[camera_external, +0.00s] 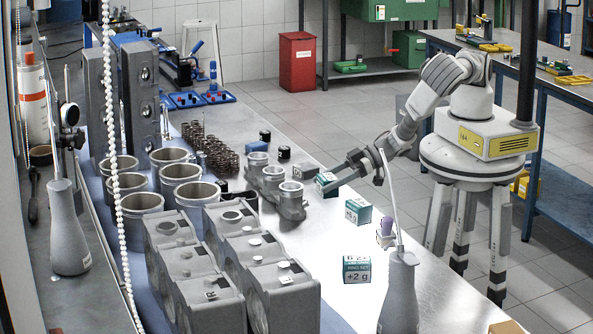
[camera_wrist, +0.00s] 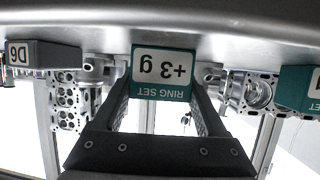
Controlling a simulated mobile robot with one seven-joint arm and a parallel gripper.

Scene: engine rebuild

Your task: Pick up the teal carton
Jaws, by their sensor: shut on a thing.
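Several teal-and-white cartons are in view. One teal carton (camera_wrist: 163,73), marked "RING SET +3 g", sits between the fingers of my gripper (camera_wrist: 165,100) in the upside-down wrist view. The fingers touch its two sides. In the external view this carton (camera_external: 327,181) is at the tip of my gripper (camera_external: 338,180), over the bench's right part, beside a grey block. I cannot tell whether it is clear of the bench top. A second teal carton (camera_external: 358,211) stands nearer the camera, and a third, marked "+2 g" (camera_external: 356,269), nearer still.
Grey cylinder parts (camera_external: 276,190) stand left of the held carton. A grey block marked "D6" (camera_wrist: 45,55) and another teal carton (camera_wrist: 298,88) flank it in the wrist view. A grey flask (camera_external: 400,295) and a small purple-topped item (camera_external: 386,232) stand near the right edge.

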